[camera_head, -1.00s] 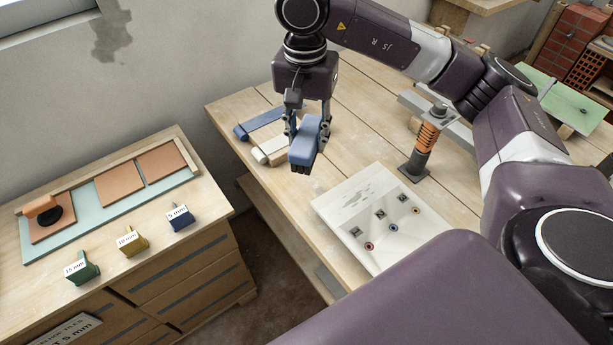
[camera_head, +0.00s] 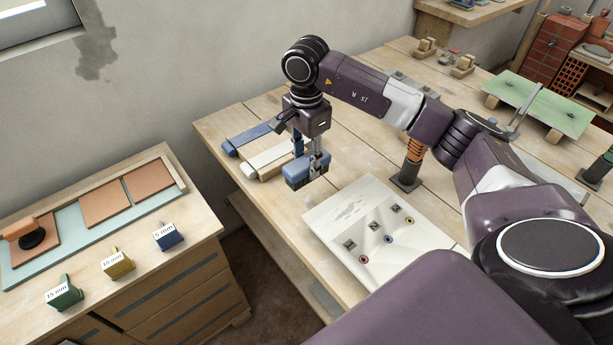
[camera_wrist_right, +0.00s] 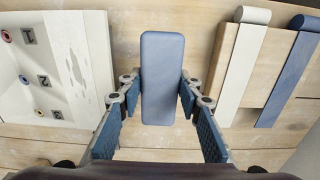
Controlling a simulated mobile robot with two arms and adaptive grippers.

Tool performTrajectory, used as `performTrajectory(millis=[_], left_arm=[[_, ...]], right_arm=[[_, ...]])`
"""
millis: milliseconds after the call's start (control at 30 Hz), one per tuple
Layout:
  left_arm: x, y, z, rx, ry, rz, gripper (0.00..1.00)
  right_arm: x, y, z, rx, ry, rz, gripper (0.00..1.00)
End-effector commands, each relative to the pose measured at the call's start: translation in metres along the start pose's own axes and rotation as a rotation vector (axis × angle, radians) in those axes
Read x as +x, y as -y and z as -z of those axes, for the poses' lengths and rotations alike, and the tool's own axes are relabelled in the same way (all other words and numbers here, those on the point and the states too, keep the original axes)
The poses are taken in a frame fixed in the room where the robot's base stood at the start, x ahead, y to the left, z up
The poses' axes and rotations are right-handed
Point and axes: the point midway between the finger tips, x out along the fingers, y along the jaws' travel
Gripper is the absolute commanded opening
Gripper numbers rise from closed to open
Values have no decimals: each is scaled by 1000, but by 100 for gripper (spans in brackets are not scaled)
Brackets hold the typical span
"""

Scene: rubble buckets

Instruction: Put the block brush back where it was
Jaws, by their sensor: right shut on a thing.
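The block brush (camera_head: 307,172) is a blue block with rounded edges and a dark underside. My right gripper (camera_head: 310,158) is shut on it and holds it above the workbench, between the pale strips and the white numbered tray (camera_head: 345,215). In the right wrist view, the brush (camera_wrist_right: 162,70) stands lengthwise between the two fingers of the right gripper (camera_wrist_right: 161,92). The brush's bristles are hidden in that view. My left gripper is not in view.
A blue strip (camera_head: 250,137) and a cream strip (camera_head: 268,158) lie at the bench's left end. An orange-sleeved post (camera_head: 411,165) stands behind the tray. A side cabinet at left holds tiles (camera_head: 105,203) and several labelled blocks (camera_head: 118,262).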

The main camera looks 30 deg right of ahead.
Motion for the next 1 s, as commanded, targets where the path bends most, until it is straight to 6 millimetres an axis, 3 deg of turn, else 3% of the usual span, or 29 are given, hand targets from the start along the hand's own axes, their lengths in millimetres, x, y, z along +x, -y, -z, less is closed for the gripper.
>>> performTrajectory(millis=[267, 500, 900, 933, 1000], left_arm=[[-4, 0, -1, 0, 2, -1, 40], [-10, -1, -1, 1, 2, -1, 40], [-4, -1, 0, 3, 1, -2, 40], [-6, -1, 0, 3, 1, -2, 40], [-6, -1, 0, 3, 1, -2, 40]], right_arm=[[23, 0, 0, 0, 1, 0, 5], [57, -1, -1, 0, 1, -2, 5], [65, 0, 0, -1, 0, 2, 5], [64, 0, 0, -1, 1, 2, 34], [64, 0, 0, -1, 1, 1, 42]])
